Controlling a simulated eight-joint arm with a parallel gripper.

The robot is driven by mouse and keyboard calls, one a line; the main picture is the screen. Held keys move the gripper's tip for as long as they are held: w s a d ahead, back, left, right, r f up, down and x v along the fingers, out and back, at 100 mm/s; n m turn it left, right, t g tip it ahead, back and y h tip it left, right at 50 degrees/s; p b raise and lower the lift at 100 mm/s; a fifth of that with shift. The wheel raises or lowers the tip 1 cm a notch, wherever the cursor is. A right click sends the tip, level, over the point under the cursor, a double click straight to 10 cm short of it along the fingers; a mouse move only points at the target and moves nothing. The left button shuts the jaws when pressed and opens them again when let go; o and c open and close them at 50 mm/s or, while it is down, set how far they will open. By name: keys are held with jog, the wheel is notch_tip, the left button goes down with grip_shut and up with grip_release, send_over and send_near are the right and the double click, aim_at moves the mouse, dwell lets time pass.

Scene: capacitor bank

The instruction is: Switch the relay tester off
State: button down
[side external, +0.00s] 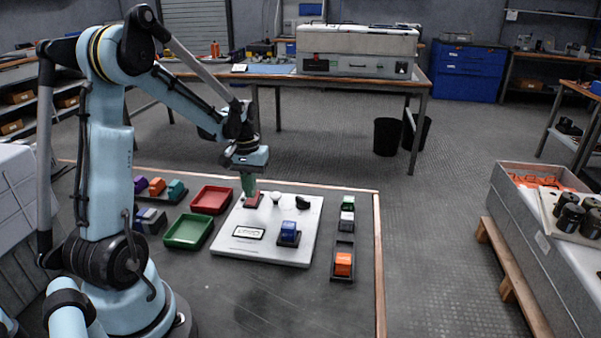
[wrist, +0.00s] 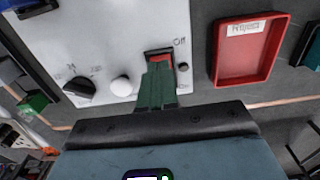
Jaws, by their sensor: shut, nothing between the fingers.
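The relay tester is a white panel (side external: 267,251) lying on the bench; it also fills the upper left of the wrist view (wrist: 115,38). Its power switch (wrist: 159,52), in a dark frame, sits near the panel edge beside an "Off" label (wrist: 180,41). In the side view the switch shows as a reddish patch (side external: 254,201). My gripper (wrist: 160,68) has its green fingers shut together, with nothing between them. The fingertips (side external: 248,184) are at the switch and hide part of it. I cannot tell whether they touch it or which way it is tipped.
The panel also carries a white button (wrist: 121,86), a black knob (wrist: 79,87), a small display (side external: 249,232) and a blue block in a socket (side external: 289,232). A red tray (side external: 211,200) and a green tray (side external: 188,231) lie left. An orange block (side external: 343,264) stands right.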

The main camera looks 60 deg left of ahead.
aim_at(253, 205)
jog(key=shift+r, duration=2.6)
jog(key=s+d+r+m+t, duration=0.1)
jog(key=d+r+m+t, duration=0.1)
jog(key=d, duration=0.9)
jog(key=s+d+r+m+t, duration=0.1)
jog(key=d+m+t, duration=0.4)
jog(key=d, duration=0.7)
jog(key=shift+r+m, duration=0.45)
jog(key=shift+m, duration=0.55)
